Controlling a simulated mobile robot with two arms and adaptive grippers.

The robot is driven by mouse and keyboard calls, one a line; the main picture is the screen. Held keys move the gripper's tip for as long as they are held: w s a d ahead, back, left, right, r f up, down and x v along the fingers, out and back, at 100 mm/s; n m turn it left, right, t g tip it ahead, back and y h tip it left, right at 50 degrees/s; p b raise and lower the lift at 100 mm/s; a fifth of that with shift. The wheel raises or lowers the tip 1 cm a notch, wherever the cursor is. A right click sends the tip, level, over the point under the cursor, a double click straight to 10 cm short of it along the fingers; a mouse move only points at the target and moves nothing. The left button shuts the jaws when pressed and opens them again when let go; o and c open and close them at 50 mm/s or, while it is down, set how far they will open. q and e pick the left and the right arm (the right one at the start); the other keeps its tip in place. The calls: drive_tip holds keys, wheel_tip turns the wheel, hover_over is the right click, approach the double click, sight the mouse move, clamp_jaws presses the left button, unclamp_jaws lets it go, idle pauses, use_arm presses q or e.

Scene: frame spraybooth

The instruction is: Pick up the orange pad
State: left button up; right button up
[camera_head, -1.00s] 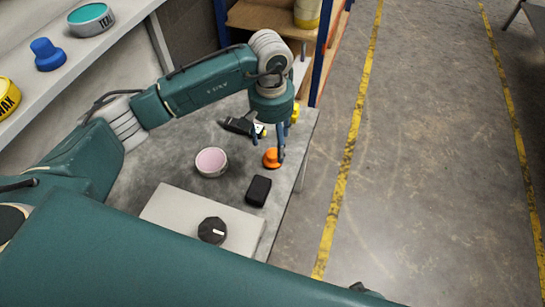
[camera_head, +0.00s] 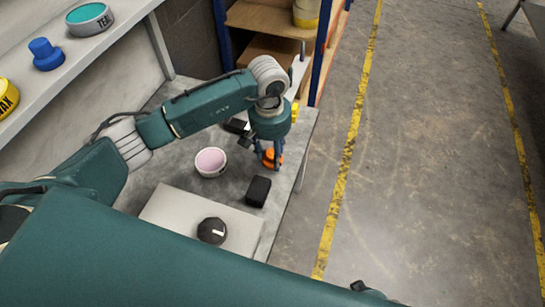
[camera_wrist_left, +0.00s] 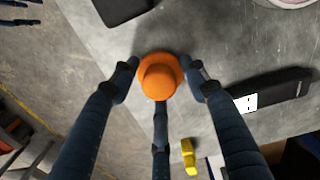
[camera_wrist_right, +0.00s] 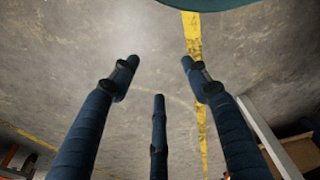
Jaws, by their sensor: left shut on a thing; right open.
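The orange pad (camera_head: 268,155) is a small round piece with a knob, near the right edge of the grey table. In the left wrist view the orange pad (camera_wrist_left: 158,78) sits between the fingers. My left gripper (camera_head: 272,160) reaches down over it, and its fingers (camera_wrist_left: 160,85) are shut on the pad. In the head view the fingers partly hide the pad. I cannot tell whether it is clear of the table. My right gripper (camera_wrist_right: 160,80) is open and empty above the concrete floor; it does not show clearly in the head view.
A black block (camera_head: 258,191) lies just in front of the pad. A bowl with pink content (camera_head: 211,161) stands to the left. A black tool (camera_wrist_left: 270,97) and a yellow object (camera_wrist_left: 189,156) lie near. A grey panel (camera_head: 180,214) carries a black knob (camera_head: 212,230).

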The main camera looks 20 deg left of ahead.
sight(272, 152)
use_arm(q)
drive_tip(key=shift+r, duration=0.1)
drive_tip(key=shift+c, duration=0.2)
wheel_tip(272, 152, up, 20)
drive_tip(key=p, duration=0.1)
use_arm(e)
drive_tip(key=shift+s+d+f, duration=0.1)
drive_tip(key=shift+s+f, duration=0.45)
drive_tip(key=shift+f, duration=0.25)
drive_tip(key=shift+s+f, duration=0.55)
drive_tip(key=shift+f, duration=0.25)
use_arm(q)
drive_tip(key=o, duration=0.5)
drive_tip(key=c, duration=0.4)
drive_tip(key=shift+o, duration=0.2)
drive_tip(key=shift+a, duration=0.1)
use_arm(e)
drive_tip(key=shift+s+f, duration=0.1)
drive_tip(key=shift+s, duration=0.25)
